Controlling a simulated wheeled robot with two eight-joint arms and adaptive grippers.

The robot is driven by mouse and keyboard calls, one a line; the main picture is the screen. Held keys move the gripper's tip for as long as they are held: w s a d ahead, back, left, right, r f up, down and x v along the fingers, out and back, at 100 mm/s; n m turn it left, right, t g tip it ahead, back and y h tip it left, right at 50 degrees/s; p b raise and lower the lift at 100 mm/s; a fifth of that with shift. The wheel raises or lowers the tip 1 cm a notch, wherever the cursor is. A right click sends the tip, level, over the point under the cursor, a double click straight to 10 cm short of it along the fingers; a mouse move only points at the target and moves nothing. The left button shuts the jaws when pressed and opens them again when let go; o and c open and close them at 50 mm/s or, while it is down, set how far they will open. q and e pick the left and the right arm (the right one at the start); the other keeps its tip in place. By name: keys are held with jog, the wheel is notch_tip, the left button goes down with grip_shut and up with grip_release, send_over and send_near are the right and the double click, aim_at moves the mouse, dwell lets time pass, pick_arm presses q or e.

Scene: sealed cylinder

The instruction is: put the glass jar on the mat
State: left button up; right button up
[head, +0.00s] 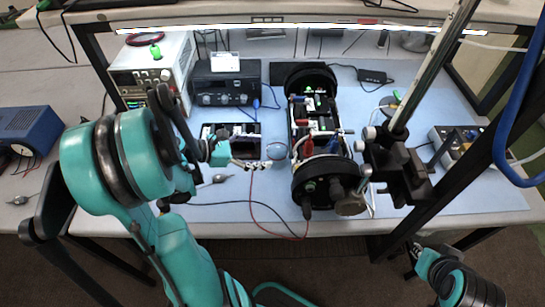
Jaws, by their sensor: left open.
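A small clear round object (277,150), which looks like the glass jar, stands on the light blue mat (245,212) that covers the bench. It is between the black tray of parts and the long black cylinder assembly. My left gripper (262,165) reaches in from the left, low over the mat. It is open, with its fingertips just in front of the clear object; whether they touch it cannot be told. My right gripper (414,248) shows only partly, below the bench's front edge at the lower right; its jaws cannot be made out.
The opened cylinder assembly (319,180) lies close right of the jar. A black tray (225,131) stands to its left, with instruments (226,84) behind. A metal post with a black clamp (396,168) stands at right.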

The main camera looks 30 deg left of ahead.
aim_at(277, 149)
pick_arm(q)
jog(key=b+x, duration=0.1)
jog(key=x, duration=0.2)
jog(key=b+x, duration=0.1)
jog(key=x, duration=0.2)
jog(key=shift+w+r, duration=0.1)
jog(key=shift+r, duration=0.1)
jog(key=c, duration=1.5)
jog(key=shift+c, duration=0.2)
jog(key=shift+r, duration=0.15)
